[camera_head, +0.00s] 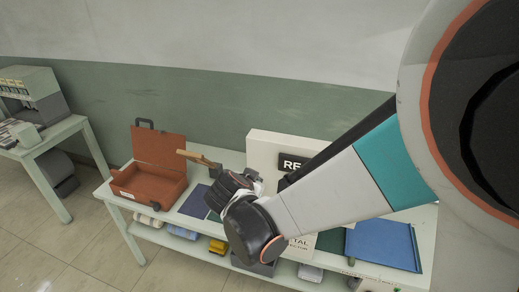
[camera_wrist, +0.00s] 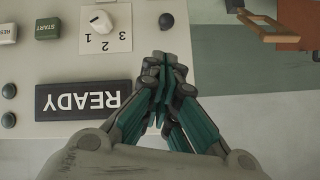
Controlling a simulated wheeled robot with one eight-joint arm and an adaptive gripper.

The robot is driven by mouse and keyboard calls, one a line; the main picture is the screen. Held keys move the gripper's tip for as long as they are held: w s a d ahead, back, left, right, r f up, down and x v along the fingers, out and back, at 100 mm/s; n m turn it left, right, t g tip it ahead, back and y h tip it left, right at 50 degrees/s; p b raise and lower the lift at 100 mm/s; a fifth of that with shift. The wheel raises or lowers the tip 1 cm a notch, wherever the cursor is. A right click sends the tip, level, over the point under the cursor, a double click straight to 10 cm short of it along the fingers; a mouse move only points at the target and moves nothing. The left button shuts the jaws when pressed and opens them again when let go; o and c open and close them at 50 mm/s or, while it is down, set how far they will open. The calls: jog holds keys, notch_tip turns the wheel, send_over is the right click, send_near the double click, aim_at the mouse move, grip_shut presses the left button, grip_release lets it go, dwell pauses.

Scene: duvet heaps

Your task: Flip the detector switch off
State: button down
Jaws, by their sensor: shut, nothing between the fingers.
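The metal detector (camera_head: 262,155) is a pale box on the bench, partly hidden behind my arm in the head view. The wrist view shows its panel (camera_wrist: 75,75) upside down, with a black READY display (camera_wrist: 83,100), a green START button (camera_wrist: 47,28), another pale button (camera_wrist: 8,33) and a white knob (camera_wrist: 100,22) beside the numbers 1, 2, 3. I cannot tell which control is the detector switch. My gripper (camera_wrist: 158,70) is shut and empty, in front of the panel's edge, to the right of the display and knob in the wrist view.
An open orange-brown case (camera_head: 150,183) stands at the bench's left. A wooden frame-like piece (camera_wrist: 268,25) shows near my gripper. A blue tray (camera_head: 383,247) lies at the right. Several small items sit on the lower shelf. Another table (camera_head: 45,145) with equipment stands at the far left.

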jog(key=b+x, duration=0.3)
jog(key=x, duration=0.7)
jog(key=shift+s+a+f+t+h+b, duration=0.1)
jog(key=shift+s+f+t+h+b, duration=0.3)
jog(key=shift+b, duration=0.75)
jog(key=shift+s+a+f+t+b, duration=0.1)
jog(key=shift+t+b, duration=0.5)
jog(key=shift+b, duration=0.5)
jog(key=shift+s+a+f+t+h+b, duration=0.15)
jog(key=shift+s+f+t+b, duration=0.4)
jog(key=shift+b, duration=1.5)
jog(key=shift+s+a+f+t+h+b, duration=0.1)
jog(key=shift+s+f+t+h+b, duration=0.2)
jog(key=shift+f+t+b, duration=1.15)
jog(key=shift+s+a+f+h+b, duration=0.15)
jog(key=shift+s+b, duration=0.25)
jog(key=shift+b, duration=2.2)
jog(key=shift+f, duration=0.1)
jog(key=shift+s+f, duration=0.1)
jog(key=shift+s, duration=0.05)
